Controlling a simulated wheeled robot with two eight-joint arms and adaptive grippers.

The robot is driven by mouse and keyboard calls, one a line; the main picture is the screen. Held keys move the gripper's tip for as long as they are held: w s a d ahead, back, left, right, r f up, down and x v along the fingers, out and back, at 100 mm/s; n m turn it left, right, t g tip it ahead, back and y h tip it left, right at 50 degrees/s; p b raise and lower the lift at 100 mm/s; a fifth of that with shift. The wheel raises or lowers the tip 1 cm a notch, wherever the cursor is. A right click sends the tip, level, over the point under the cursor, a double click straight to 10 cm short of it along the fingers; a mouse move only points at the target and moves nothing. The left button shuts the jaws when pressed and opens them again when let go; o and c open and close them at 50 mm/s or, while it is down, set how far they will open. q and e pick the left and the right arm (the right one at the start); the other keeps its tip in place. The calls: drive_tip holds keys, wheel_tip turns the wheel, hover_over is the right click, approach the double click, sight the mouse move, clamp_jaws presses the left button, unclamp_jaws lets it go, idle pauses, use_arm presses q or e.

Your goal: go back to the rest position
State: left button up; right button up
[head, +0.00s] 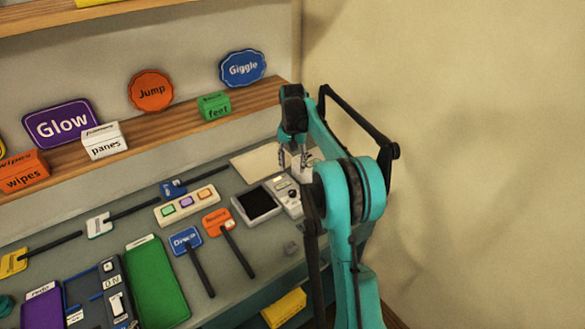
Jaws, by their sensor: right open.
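My right arm, teal and black, stands at the right of the head view. Its right gripper (293,158) points down over the back right end of the grey table (225,187). The gripper is open. Its fingertips are small and partly blurred against a pale sheet (252,164) and a whitish thing behind them. I see nothing clearly held between them. My left gripper is not in view.
A grey device with a dark screen (260,204) lies close to the right arm. Paddle signs, a button box (185,206) and a green panel (157,282) cover the table. A wooden shelf (180,125) with signs and boxes runs behind. The right wall (480,150) is bare.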

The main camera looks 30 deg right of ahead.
idle(0.3)
drive_tip(key=s+a+r+n+t+b, duration=0.2)
drive_tip(key=s+a+r+n+t, duration=0.3)
drive_tip(key=s+a, duration=0.65)
drive_tip(key=s+a+f+n, duration=0.1)
drive_tip(key=s+a+f, duration=0.1)
drive_tip(key=s, duration=0.4)
drive_tip(key=s+a+f+n+t, duration=0.1)
drive_tip(key=s+a+f, duration=0.1)
drive_tip(key=s+a, duration=0.3)
drive_tip(key=s+a+f+n+t+b, duration=0.1)
drive_tip(key=s+a+f, duration=0.2)
drive_tip(key=s, duration=0.3)
drive_tip(key=shift+s+a, duration=0.15)
drive_tip(key=shift+s, duration=0.15)
